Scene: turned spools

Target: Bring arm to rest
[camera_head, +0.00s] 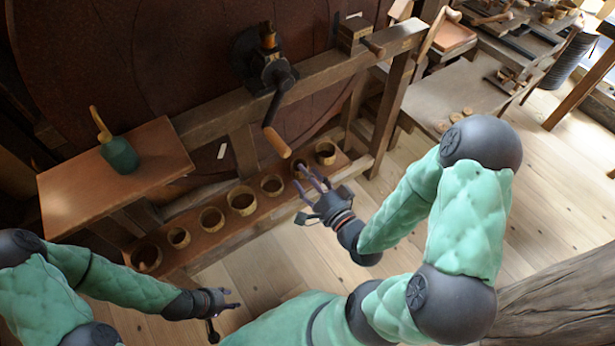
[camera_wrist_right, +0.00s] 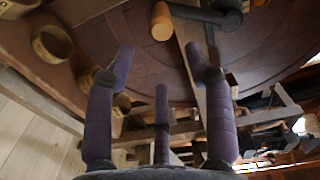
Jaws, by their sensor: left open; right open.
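My right gripper (camera_head: 312,182) is open and empty in the head view, held over the right part of the low shelf near the small wooden cups. Its spread purple fingers also show in the right wrist view (camera_wrist_right: 160,75), with nothing between them. My left gripper (camera_head: 228,299) is open and empty at the lower left, above the floor in front of the shelf. The right arm (camera_head: 480,210) is bent at the elbow, and the left arm (camera_head: 120,280) reaches in from the left edge.
A low shelf (camera_head: 217,239) carries a row of several wooden cups (camera_head: 242,200). A crank handle (camera_head: 276,142) hangs from a beam before the large brown wheel (camera_head: 150,60). A green pot (camera_head: 119,155) stands on a side table (camera_head: 75,195). A bench (camera_head: 450,95) stands at right.

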